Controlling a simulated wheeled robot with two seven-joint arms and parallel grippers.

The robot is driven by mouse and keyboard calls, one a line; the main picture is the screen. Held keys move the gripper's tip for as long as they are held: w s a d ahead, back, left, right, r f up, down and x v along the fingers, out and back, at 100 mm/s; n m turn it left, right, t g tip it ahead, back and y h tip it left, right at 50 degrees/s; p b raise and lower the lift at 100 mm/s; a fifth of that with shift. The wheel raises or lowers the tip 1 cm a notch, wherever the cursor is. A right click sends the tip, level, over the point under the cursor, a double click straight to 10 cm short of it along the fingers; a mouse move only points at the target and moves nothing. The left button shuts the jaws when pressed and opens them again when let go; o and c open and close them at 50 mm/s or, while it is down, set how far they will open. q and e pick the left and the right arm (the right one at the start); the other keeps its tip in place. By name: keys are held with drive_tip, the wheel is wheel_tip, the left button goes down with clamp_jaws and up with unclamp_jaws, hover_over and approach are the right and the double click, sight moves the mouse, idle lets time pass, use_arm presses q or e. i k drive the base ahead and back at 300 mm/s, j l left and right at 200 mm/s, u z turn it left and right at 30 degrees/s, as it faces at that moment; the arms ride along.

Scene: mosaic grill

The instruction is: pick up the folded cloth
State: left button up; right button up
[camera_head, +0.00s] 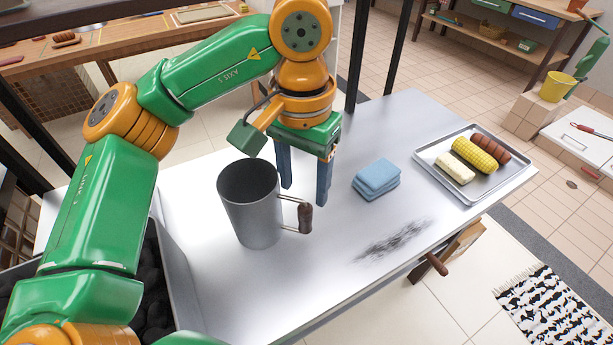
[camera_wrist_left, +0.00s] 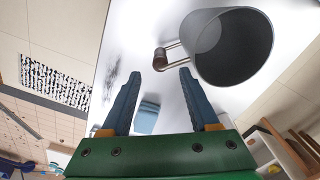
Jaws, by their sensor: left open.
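The folded cloth (camera_head: 376,179) is a small blue stack lying on the metal table, right of the grey metal mug. My left gripper (camera_head: 304,195) points down over the table between the mug and the cloth, open and empty. In the left wrist view, the cloth (camera_wrist_left: 147,116) shows low between the two blue fingers (camera_wrist_left: 157,80), nearer the gripper's base than its tips, and apart from them. My right gripper is in neither view.
The grey mug (camera_head: 251,205) with a wooden handle (camera_head: 305,217) stands close beside my left gripper. A metal tray (camera_head: 432,158) with corn, sausages and a pale block lies at the table's right. A dark smudge (camera_head: 394,240) marks the table in front of the cloth. A coal bin (camera_head: 172,290) is at left.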

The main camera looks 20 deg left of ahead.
sight(381, 176)
drive_tip(key=k+l, duration=0.25)
drive_tip(key=k, duration=0.2)
drive_tip(key=k+l, duration=0.25)
drive_tip(key=k, duration=0.25)
drive_tip(key=k+l, duration=0.2)
drive_tip(key=k, duration=0.25)
